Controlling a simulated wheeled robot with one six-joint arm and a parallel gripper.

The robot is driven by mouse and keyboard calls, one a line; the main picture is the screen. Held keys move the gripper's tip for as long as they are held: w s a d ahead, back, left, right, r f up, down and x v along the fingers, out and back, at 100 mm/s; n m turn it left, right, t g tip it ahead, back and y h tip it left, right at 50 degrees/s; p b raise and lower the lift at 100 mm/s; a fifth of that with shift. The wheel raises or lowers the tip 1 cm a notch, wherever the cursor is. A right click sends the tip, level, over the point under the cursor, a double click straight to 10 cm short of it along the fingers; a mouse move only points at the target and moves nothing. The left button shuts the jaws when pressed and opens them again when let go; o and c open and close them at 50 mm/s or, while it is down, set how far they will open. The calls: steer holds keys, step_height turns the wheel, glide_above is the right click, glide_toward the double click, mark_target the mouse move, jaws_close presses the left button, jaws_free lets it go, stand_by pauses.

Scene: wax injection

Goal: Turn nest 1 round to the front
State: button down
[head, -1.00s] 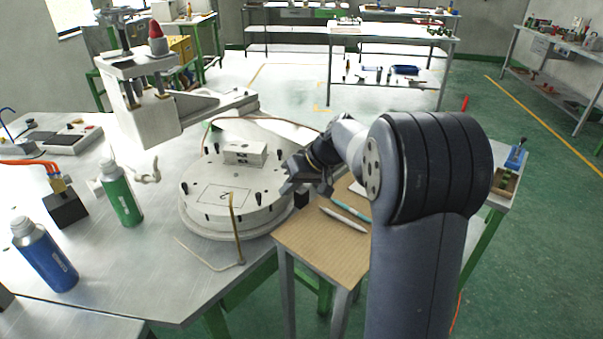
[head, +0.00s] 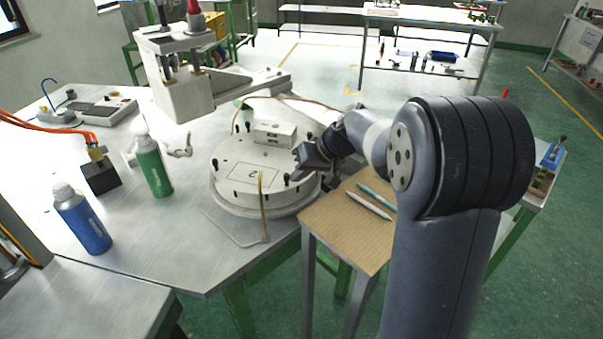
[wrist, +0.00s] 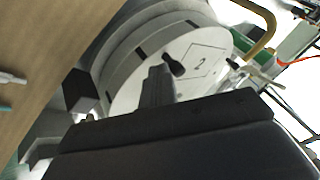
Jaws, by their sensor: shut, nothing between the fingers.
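The round white turntable (head: 228,188) stands on the steel table with black pegs around its top. A nest outline marked 2 (head: 253,172) faces the front; it also shows in the wrist view (wrist: 203,62). A pale metal block (head: 275,133) sits on the far part of the disc. I cannot read a number 1 anywhere. My gripper (head: 294,177) is at the disc's right edge, close to a black peg. In the wrist view my shut fingers (wrist: 158,84) point at a black peg (wrist: 174,66), beside it with nothing held; whether they touch is unclear.
A bent brass rod (head: 262,205) stands at the disc's front. The press head (head: 185,90) overhangs behind left. Green (head: 153,165) and blue (head: 83,220) bottles stand left. A wooden side table (head: 345,230) with pens lies right, below my arm.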

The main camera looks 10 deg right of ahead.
mark_target(263, 189)
steer(key=shift+s+a+m+t+h+b, duration=0.2)
steer(key=shift+s+a+m, duration=0.2)
steer(key=shift+a, duration=0.3)
steer(key=shift+s+a+m+t+h+b, duration=0.15)
steer(key=shift+s+a+m+t, duration=0.1)
steer(key=shift+a+m, duration=0.35)
steer(key=shift+s+a+m+t+h+p, duration=0.15)
steer(key=shift+s+a+m+t+h, duration=0.1)
steer(key=shift+a+m, duration=0.4)
steer(key=shift+s+a+m+t+h+p, duration=0.1)
steer(key=shift+a+m+t+h+p, duration=0.2)
steer(key=shift+a, duration=1.5)
steer(key=shift+s, duration=0.1)
